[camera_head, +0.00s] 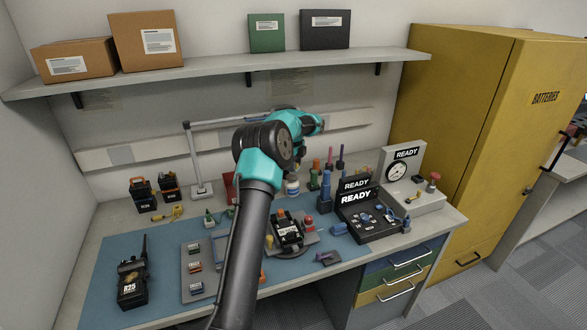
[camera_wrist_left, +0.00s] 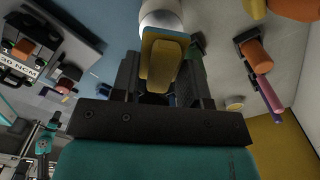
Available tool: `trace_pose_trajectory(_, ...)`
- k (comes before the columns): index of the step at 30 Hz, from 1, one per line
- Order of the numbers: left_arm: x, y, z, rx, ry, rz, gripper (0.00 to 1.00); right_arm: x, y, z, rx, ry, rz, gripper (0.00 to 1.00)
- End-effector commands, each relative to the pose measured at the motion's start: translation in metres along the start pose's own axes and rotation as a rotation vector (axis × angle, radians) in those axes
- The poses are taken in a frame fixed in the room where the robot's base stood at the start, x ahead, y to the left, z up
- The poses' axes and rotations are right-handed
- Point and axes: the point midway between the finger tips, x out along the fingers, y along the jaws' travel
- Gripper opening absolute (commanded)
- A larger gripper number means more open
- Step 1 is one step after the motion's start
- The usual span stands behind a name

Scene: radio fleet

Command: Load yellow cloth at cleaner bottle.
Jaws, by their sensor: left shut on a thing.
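My left gripper (camera_head: 297,168) reaches over the back of the bench, its fingers mostly hidden by the wrist in the head view. In the left wrist view my left gripper (camera_wrist_left: 161,75) is shut on the yellow cloth (camera_wrist_left: 163,63), a small folded yellow pad between the dark fingers. A white, rounded thing, likely the cleaner bottle (camera_wrist_left: 161,12), is right beyond the cloth. In the head view the cleaner bottle (camera_head: 292,188) shows white and blue just below the gripper. I cannot tell whether cloth and bottle touch. My right gripper is not in view.
A blue mat (camera_head: 165,243) covers much of the bench. A radio (camera_head: 132,280) stands at left. A round fixture (camera_head: 290,235) and a black READY tester (camera_head: 370,220) stand right of my arm. Upright tools (camera_head: 326,185) crowd the gripper's right. A shelf (camera_head: 220,75) hangs above.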

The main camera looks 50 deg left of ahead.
Motion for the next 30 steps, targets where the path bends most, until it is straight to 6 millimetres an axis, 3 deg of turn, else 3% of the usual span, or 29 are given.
trace_pose_trajectory(13,-0.027,0.0,0.0,0.001,0.0,-0.002,0.23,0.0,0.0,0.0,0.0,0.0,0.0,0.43)
trace_pose_trajectory(30,-0.029,0.0,0.0,0.0,0.0,-0.001,0.23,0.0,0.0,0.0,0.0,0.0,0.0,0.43)
